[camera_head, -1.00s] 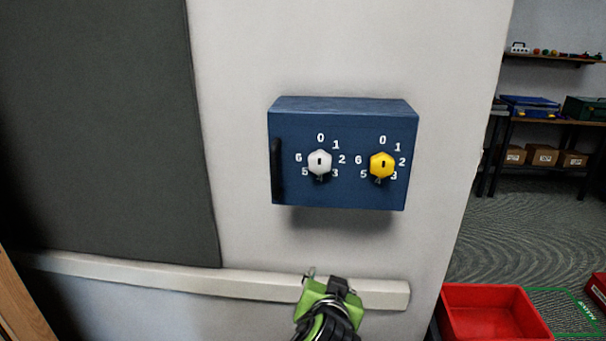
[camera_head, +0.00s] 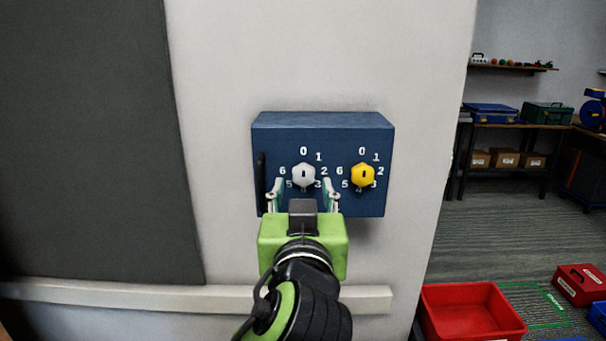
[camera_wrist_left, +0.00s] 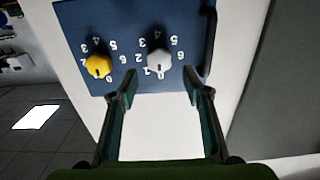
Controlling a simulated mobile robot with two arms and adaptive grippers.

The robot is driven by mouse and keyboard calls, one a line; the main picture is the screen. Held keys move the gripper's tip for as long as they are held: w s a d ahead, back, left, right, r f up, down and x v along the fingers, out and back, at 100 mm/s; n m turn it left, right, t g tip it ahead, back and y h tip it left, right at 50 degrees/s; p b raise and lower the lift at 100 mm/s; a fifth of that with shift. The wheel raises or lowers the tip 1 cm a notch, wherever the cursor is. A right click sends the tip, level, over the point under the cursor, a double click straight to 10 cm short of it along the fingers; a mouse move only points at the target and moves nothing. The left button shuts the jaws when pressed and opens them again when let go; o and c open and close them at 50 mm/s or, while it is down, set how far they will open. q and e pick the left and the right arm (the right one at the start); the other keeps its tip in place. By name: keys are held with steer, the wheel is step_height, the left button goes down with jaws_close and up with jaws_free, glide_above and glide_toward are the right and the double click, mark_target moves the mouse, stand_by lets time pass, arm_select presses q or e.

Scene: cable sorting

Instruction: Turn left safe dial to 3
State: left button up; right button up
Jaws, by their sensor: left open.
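A blue safe box (camera_head: 322,120) is fixed on the white wall. Its left dial is a white hexagonal knob (camera_head: 303,174) ringed by numbers, with a short dark mark on its face pointing up toward 0. Its right dial is a yellow knob (camera_head: 362,174). My left gripper (camera_head: 303,192) is open in front of and just below the white knob, one finger to each side. In the left wrist view the picture is upside down; the white knob (camera_wrist_left: 158,60) lies ahead between the open fingers (camera_wrist_left: 163,85), apart from them. My right gripper is not in view.
A dark handle (camera_head: 261,178) is at the safe's left edge, close to my left finger. A pale rail (camera_head: 200,297) runs along the wall below. A red bin (camera_head: 470,312) stands on the floor at right. A dark panel (camera_head: 85,130) covers the left wall.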

mark_target(303, 176)
arm_select(q)
steer(key=w, duration=0.5)
steer(key=shift+p, duration=0.3)
steer(key=shift+s, duration=0.1)
steer(key=c, duration=1.1)
